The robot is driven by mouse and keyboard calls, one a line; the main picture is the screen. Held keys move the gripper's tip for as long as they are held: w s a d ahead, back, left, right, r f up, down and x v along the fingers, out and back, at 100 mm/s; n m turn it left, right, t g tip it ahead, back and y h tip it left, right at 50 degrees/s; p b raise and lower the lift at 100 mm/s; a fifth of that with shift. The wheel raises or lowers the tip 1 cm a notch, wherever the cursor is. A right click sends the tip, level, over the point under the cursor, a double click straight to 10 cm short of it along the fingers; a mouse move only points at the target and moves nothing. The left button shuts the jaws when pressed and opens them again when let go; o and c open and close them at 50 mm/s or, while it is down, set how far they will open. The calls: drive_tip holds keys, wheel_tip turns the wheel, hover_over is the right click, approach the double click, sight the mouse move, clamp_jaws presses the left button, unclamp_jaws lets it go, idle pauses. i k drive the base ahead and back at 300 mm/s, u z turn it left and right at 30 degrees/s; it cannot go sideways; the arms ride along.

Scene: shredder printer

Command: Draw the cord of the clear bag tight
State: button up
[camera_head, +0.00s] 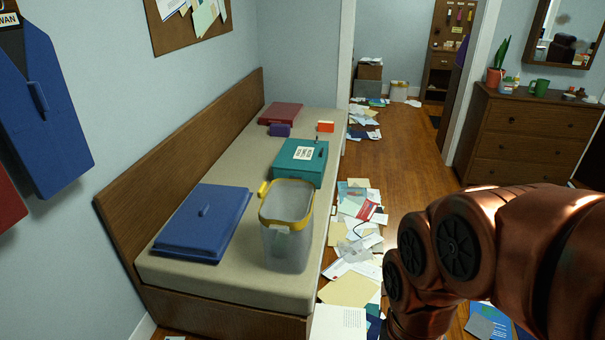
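The clear bag (284,247) stands upright on the near right part of the bench, close to its front edge. It is see-through with a yellow band (304,222) around its wide, open-looking mouth. A small yellow tab (263,189) sticks out at the upper left of the band; whether it is the cord's end I cannot tell. A pale patch shows on the bag's side. My copper-coloured arm fills the lower right, apart from the bag. My gripper is out of the picture, so its state is hidden.
The bench (240,275) also holds a blue flat case (203,222), a teal box (300,162), a dark red case (281,113), a purple item (279,130) and an orange box (326,126). Papers (350,289) litter the floor beside it. A dresser (525,135) stands at right.

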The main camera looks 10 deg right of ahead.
sight(261, 192)
drive_tip(key=z, duration=0.2)
drive_tip(key=i, duration=0.6)
drive_tip(key=u, duration=0.7)
drive_tip(key=i, duration=0.7)
drive_tip(key=u, duration=0.85)
